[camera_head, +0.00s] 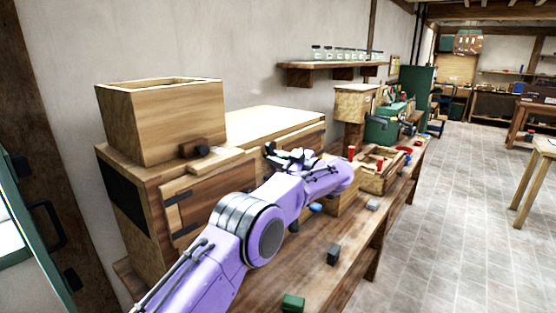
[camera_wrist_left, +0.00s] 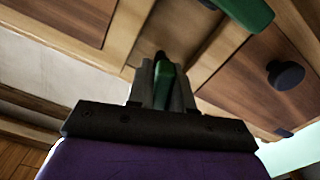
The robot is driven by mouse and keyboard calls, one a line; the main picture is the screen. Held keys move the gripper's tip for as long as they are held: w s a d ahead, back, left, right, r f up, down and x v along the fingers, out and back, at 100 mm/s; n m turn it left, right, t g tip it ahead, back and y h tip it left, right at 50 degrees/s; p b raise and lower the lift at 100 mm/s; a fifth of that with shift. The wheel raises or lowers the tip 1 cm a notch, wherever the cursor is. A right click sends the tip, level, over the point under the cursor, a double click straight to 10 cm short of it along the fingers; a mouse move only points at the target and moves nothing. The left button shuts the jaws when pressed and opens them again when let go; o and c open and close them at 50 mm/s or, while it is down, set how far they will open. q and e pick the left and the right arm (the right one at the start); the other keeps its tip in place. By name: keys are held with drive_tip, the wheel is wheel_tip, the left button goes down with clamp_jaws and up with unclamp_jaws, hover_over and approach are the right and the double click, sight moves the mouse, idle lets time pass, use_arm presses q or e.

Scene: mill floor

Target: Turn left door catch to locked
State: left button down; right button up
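In the wrist view the two grey fingers of my left gripper (camera_wrist_left: 163,88) stand close on both sides of a green door catch (camera_wrist_left: 165,78), which fills the gap between them. A second green catch (camera_wrist_left: 245,12) shows at the top right. A wooden door with a black knob (camera_wrist_left: 286,74) lies to the right, and another door panel (camera_wrist_left: 75,15) to the upper left. In the head view my left gripper (camera_head: 287,157) is at the front of the wooden cabinet (camera_head: 150,212). The cabinet's left door (camera_head: 205,203) is partly behind my purple arm. The catches cannot be made out there.
An open wooden box (camera_head: 165,125) stands on the cabinet. The workbench (camera_head: 350,230) holds a dark block (camera_head: 333,254), a green block (camera_head: 293,303) and a wooden tray (camera_head: 380,180) farther back. A shelf of jars (camera_head: 335,65) is on the wall.

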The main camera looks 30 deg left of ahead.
use_arm(q)
drive_tip(key=shift+f, duration=0.1)
drive_tip(key=n+b, duration=0.1)
drive_tip(key=n, duration=0.2)
drive_tip(key=n+b, duration=0.2)
drive_tip(key=n, duration=0.1)
drive_tip(key=shift+s+f+n, duration=0.1)
drive_tip(key=shift+f+n, duration=0.1)
drive_tip(key=shift+n, duration=0.1)
drive_tip(key=n+b, duration=0.3)
drive_tip(key=n, duration=0.1)
drive_tip(key=shift+n+b, duration=0.65)
drive_tip(key=shift+n, duration=0.95)
drive_tip(key=c, duration=1.1)
unclamp_jaws()
drive_tip(key=shift+d, duration=0.1)
